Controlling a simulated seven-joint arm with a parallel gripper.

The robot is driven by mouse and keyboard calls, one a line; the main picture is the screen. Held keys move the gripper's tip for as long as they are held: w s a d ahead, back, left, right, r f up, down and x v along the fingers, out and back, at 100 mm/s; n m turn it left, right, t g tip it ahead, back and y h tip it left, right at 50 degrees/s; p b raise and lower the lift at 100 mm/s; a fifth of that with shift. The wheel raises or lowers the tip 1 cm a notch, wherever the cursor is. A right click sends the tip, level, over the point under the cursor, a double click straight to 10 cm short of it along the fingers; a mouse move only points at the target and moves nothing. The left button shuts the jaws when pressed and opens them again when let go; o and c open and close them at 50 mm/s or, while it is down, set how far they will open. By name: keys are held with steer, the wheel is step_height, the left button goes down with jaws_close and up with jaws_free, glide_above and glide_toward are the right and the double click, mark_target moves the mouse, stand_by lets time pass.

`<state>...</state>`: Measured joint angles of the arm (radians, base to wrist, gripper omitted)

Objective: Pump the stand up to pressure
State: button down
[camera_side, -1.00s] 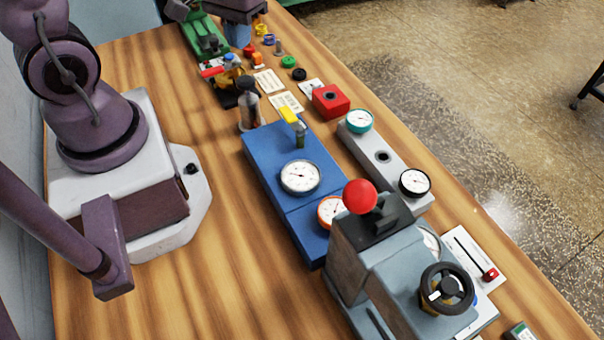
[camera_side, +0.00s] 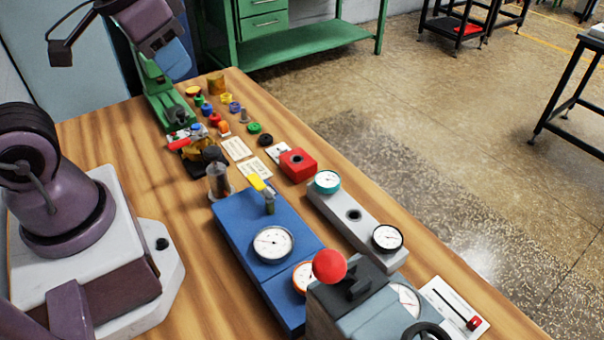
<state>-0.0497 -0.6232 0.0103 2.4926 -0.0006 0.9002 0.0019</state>
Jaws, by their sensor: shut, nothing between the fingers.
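The blue stand block (camera_side: 240,225) lies along the middle of the table. A white-faced gauge (camera_side: 273,244) sits on it, and an orange-rimmed gauge (camera_side: 305,278) is partly hidden behind the grey-blue unit. A small valve with a yellow handle (camera_side: 257,182) stands at its far end. The grey-blue unit (camera_side: 375,315) at the bottom has a red ball knob (camera_side: 329,265) on top and a dark handwheel (camera_side: 428,331), cut off by the picture edge. My gripper (camera_side: 174,62) is at the upper left, above the green fixture, shut and empty, far from the stand.
A grey bar (camera_side: 335,208) carries a teal gauge (camera_side: 327,181) and a black-rimmed gauge (camera_side: 387,238). A red block (camera_side: 297,164), cards and several coloured caps lie beyond. A green fixture (camera_side: 165,100) stands at the far end. Bare wood lies left of the blue block.

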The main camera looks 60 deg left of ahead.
steer(key=shift+s+d+r+m+t, duration=0.2)
steer(key=shift+d+r+t, duration=0.15)
steer(key=shift+r, duration=0.25)
steer(key=shift+s+d+r+m+t, duration=0.1)
steer(key=shift+s+d+r+t, duration=0.2)
steer(key=shift+r, duration=0.25)
